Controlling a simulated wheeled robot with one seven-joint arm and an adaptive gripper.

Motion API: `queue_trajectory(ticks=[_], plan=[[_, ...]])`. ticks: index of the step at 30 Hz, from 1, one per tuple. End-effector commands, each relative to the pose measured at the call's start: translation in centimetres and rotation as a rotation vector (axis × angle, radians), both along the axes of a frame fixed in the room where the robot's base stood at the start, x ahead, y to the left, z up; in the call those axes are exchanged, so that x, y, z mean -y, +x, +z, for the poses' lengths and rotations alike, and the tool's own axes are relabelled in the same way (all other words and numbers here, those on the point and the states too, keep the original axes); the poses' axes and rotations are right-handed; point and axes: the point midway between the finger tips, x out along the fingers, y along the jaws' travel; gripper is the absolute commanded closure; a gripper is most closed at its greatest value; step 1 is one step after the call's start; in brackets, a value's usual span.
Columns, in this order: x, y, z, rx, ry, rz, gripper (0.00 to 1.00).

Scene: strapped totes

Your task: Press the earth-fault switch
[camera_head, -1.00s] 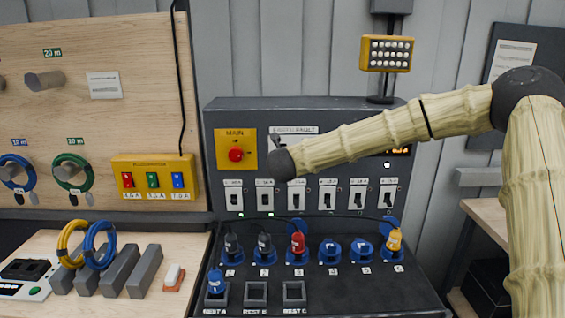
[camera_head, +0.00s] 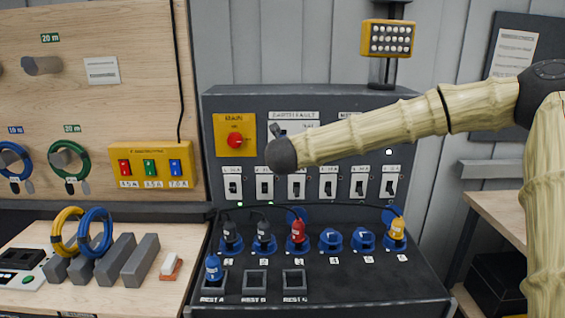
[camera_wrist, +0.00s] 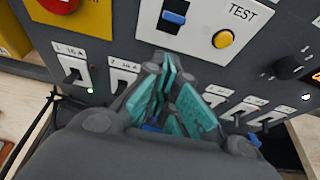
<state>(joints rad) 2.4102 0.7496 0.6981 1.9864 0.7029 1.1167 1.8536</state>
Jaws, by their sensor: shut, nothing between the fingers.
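The earth-fault plate is white, under the EARTH FAULT label (camera_head: 293,115); my arm covers much of it in the head view. In the wrist view it shows a blue switch (camera_wrist: 174,18) and, to its right, a round yellow button (camera_wrist: 223,39) marked TEST. My gripper (camera_wrist: 180,88) is shut and empty. Its teal fingers are just below the plate in the wrist view, apart from the blue switch in the picture; the depth gap is unclear. In the head view my dark wrist end hides most of the gripper.
A red MAIN knob (camera_head: 235,140) on a yellow plate is left of the earth-fault plate. A row of breaker switches (camera_head: 296,185) runs below it. Plugs and blue sockets (camera_head: 330,240) sit on the sloped desk, with cables crossing above. A yellow lamp box (camera_head: 387,39) stands on top.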

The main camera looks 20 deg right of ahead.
Motion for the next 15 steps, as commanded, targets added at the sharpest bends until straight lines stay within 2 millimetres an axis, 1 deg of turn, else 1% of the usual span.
queue_trajectory(ticks=[1, 7, 9, 15], plan=[[-0.2, -0.7, 0.4, 0.002, 0.001, 0.002, 1.00], [-1.0, -2.8, 2.2, 0.001, 0.000, 0.002, 1.00], [-1.2, -3.3, 2.8, 0.002, 0.000, 0.001, 1.00], [-1.5, -4.3, 3.7, 0.000, -0.001, 0.000, 1.00]])
